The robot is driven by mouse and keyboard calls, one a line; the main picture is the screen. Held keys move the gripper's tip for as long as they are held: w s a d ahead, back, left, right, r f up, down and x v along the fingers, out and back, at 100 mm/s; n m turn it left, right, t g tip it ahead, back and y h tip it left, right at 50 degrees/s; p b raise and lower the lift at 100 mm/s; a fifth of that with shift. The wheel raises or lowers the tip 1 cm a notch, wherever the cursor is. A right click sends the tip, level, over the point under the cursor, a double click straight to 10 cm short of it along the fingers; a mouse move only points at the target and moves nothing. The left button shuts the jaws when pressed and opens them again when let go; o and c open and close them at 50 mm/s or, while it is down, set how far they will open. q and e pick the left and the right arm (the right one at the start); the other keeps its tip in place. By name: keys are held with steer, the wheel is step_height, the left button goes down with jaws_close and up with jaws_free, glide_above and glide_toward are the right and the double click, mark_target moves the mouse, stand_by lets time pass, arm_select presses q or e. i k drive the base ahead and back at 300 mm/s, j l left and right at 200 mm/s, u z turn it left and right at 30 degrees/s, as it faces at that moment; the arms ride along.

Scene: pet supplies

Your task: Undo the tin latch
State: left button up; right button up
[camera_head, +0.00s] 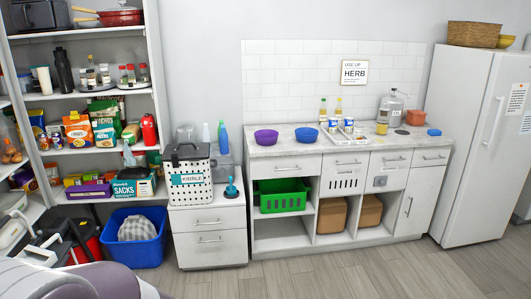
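A white tin with dark dots, a KIBBLE label and a dark lid with a handle (190,180) stands upright on a small white drawer cabinet, left of the middle. Its lid looks closed. The latch is too small to make out, so I cannot tell its state. I see neither of my grippers in this view, and nothing is touching the tin.
The drawer cabinet (209,237) has a teal plunger-like thing (231,188) beside the tin. A blue tub (135,237) stands on the floor to the left, below stocked shelves. A white counter (290,148) with bowls and bottles is to the right. The floor in front is clear.

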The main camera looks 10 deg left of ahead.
mark_target(174, 157)
steer(key=i+u, duration=0.7)
steer(key=i+l+u, duration=0.1)
steer(key=i+u, duration=0.35)
steer(key=i, duration=0.45)
steer(key=i+u, duration=0.1)
steer(key=i, duration=1)
steer(key=i+l+u, duration=0.15)
steer(key=i, duration=0.35)
steer(key=i+u, duration=0.1)
steer(key=i, duration=0.45)
steer(key=i+l+u, duration=0.1)
steer(key=i, duration=0.45)
steer(key=l, duration=0.1)
